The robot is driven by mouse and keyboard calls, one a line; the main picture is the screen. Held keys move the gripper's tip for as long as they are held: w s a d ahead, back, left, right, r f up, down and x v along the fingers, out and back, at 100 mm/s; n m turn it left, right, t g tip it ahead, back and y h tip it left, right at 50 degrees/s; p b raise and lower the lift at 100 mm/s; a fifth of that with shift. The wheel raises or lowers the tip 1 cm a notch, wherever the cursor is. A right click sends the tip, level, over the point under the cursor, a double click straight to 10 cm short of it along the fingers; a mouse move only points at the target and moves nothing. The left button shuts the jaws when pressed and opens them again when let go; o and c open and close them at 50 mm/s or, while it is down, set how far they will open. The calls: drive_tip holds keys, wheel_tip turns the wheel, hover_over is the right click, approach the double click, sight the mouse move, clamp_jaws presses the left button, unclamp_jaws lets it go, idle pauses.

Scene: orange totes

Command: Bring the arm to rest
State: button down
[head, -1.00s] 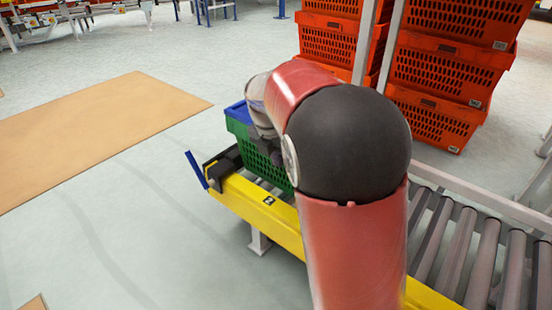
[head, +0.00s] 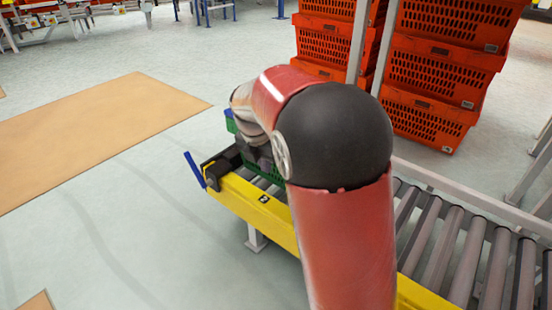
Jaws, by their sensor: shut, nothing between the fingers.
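My red and black arm fills the middle of the head view, with the large black elbow joint at the centre and a red link below it. The forearm bends away to the left and ends in a grey wrist part above the conveyor's far end. My gripper's fingers cannot be made out; they are hidden behind the arm. A green crate (head: 261,172) on the conveyor shows only in part below the wrist. A dark grey shape lies in front of it and I cannot tell what it is.
A roller conveyor with a yellow side rail (head: 258,207) runs from the centre to the lower right. Stacked orange totes (head: 440,70) stand behind it, near a grey upright post (head: 385,45). The floor at left is clear, with a tan floor panel (head: 95,135).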

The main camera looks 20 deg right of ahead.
drive_tip(key=s+r+m+t+p, duration=0.1)
drive_tip(key=s+r+m+p, duration=0.45)
drive_tip(key=r, duration=0.85)
drive_tip(key=s+d+r+m+t+y+p, duration=0.1)
drive_tip(key=s+d+m+t+y+p, duration=0.1)
drive_tip(key=s+m, duration=1.9)
drive_tip(key=shift+s+t, duration=0.4)
